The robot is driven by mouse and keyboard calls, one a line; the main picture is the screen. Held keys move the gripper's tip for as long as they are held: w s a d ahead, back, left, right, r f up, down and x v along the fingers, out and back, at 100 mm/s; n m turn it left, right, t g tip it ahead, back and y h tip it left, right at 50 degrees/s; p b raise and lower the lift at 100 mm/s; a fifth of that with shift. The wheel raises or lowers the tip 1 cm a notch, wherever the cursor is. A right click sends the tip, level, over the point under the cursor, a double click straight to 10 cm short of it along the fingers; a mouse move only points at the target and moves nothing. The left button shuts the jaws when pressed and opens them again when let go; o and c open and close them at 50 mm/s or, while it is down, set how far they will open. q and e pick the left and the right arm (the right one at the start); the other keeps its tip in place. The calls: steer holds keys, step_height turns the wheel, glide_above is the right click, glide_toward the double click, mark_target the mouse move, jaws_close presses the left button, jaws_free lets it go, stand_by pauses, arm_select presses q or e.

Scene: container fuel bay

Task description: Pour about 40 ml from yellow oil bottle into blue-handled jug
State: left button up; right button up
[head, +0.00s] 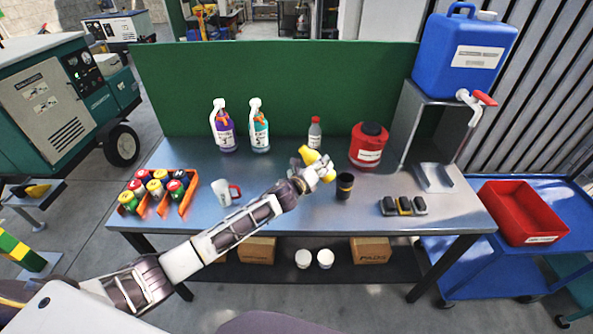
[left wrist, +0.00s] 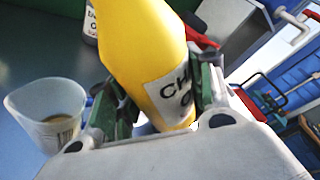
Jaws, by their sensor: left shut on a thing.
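The yellow oil bottle (head: 308,155) is in my left gripper (head: 312,173), held over the middle of the table. It looks tilted in the head view. In the left wrist view the yellow bottle (left wrist: 150,50) stands between the green-padded fingers of the left gripper (left wrist: 160,95), with part of its label showing. Its mouth is out of that picture. A translucent jug (left wrist: 45,115) with brownish contents low inside stands left of the gripper there. A bit of blue shows at its right side, perhaps its handle. I cannot make out this jug in the head view. My right gripper is not in view.
A red-handled white jug (head: 226,192) stands left of the gripper, a dark cup (head: 344,187) right of it. A small clear bottle (head: 315,132) and a red canister (head: 368,146) are behind. Two spray bottles (head: 222,128) stand back left. The table's front middle is partly clear.

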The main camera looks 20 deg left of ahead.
arm_select(q)
steer(key=shift+a+r+m+y, duration=0.3)
steer(key=shift+m+y, duration=0.1)
steer(key=shift+m, duration=0.3)
steer(key=shift+d+m+g+y, duration=0.15)
steer(key=shift+m+y, duration=0.1)
steer(key=shift+m, duration=0.45)
steer(key=shift+d+m+g+y, duration=0.15)
steer(key=shift+m+y, duration=0.1)
steer(key=shift+m, duration=0.45)
steer(key=shift+r+m+y, duration=0.7)
steer(key=shift+r+m, duration=0.35)
steer(key=shift+m, duration=0.25)
steer(key=shift+w+a, duration=0.1)
steer(key=shift+a, duration=0.05)
